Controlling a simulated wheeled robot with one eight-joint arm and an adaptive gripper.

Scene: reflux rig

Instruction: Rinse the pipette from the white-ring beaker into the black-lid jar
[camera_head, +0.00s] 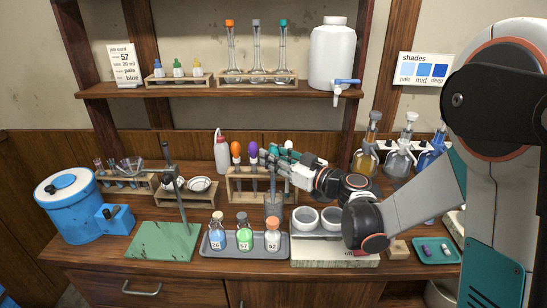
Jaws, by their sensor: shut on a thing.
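My gripper (269,161) is in the middle, just right of the purple-bulbed pipette (253,152) in the wooden rack. It is shut on a slim thing, seemingly a pipette, whose top my gripper hides. A thin stem (272,184) shows below the fingers and leads down to a grey, see-through beaker (273,208) behind the bottle tray. I cannot tell whether the tip is inside it or behind it, nor whether it has a white ring. An orange-bulbed pipette (236,150) also stands in the rack. I cannot make out a black-lid jar with certainty.
A grey tray (213,253) with several labelled bottles stands in front. Two white-rimmed cups (303,218) sit on a pale block at its right. A metal stand on a green base (160,243) is at left, beside a blue drum (68,210). Flasks (365,157) stand at right.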

